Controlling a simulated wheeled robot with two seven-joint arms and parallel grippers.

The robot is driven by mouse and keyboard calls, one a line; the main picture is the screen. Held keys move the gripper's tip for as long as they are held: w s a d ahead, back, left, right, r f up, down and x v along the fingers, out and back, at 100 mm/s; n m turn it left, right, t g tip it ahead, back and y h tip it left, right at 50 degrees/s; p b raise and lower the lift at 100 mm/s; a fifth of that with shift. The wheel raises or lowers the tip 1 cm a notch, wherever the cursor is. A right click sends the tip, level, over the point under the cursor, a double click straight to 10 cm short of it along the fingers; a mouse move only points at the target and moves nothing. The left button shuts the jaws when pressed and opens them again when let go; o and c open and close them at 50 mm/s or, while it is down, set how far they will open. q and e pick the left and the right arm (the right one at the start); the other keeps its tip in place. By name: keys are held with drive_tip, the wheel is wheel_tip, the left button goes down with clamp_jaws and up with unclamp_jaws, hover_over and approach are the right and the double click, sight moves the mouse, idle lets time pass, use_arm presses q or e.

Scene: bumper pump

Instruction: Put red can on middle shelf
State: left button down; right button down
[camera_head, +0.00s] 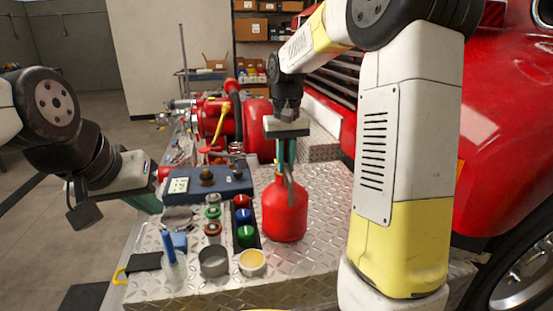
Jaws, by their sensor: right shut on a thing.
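The red can (285,212) stands upright on the diamond-plate bumper in the middle of the head view, with a narrow neck at its top. My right gripper (285,170) comes down from above and is shut on the can's neck. Its fingers hide part of the neck. My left gripper (77,214) is at the left, apart from the can and beside the bumper's left edge; I cannot tell how its fingers stand. Shelves with boxes (262,30) show at the back, partly hidden by my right arm.
The diamond-plate bumper (310,280) carries a blue device (207,187), small bottles (246,236), a metal cup (213,261), a yellow-topped tin (252,262) and a red pump (215,120). A red truck (510,120) stands at the right. The floor (30,235) at the left is mostly clear.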

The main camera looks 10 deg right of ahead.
drive_tip(key=c, duration=1.4)
unclamp_jaws()
drive_tip(key=shift+f, duration=0.15)
drive_tip(key=shift+c, duration=0.2)
